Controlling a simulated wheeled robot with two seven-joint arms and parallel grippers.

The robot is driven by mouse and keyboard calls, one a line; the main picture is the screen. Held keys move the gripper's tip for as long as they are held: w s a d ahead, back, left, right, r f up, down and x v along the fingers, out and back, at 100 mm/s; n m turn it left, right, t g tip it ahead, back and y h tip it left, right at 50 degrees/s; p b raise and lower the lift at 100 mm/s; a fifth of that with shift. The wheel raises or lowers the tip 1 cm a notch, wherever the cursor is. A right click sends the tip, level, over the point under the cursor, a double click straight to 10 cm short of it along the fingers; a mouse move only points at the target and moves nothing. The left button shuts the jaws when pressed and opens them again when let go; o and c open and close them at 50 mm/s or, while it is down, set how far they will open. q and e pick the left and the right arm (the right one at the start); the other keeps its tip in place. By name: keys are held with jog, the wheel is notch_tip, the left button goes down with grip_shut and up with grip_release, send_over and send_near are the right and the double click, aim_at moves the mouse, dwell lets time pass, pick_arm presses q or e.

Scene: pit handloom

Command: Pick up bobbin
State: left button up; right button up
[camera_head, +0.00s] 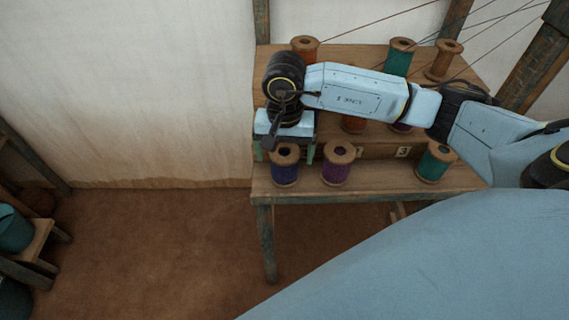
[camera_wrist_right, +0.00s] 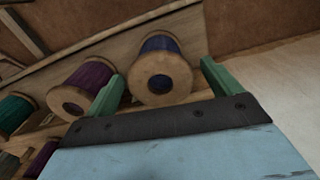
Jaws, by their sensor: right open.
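Several wooden bobbins wound with coloured thread stand on a stepped wooden rack. The blue bobbin (camera_head: 285,170) is at the left of the front step, with a purple bobbin (camera_head: 336,168) to its right and a green bobbin (camera_head: 435,163) further right. My right gripper (camera_head: 287,158) is at the blue bobbin, its jaws pointing down. In the right wrist view the green fingers (camera_wrist_right: 160,85) are open, one on either side of the blue bobbin (camera_wrist_right: 160,72), with gaps showing. The purple bobbin (camera_wrist_right: 82,86) is just outside the left finger. My left gripper is out of view.
An orange bobbin (camera_head: 305,47), a teal one (camera_head: 400,56) and a brown one (camera_head: 444,60) stand on the rear step. The rack (camera_head: 375,187) has a raised numbered step. Loom threads and posts are behind; a low shelf (camera_head: 32,245) is far left.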

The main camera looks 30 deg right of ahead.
notch_tip(320, 180, down, 2)
jog(key=shift+f, duration=0.25)
jog(key=c, duration=1.1)
jog(key=shift+r, duration=0.15)
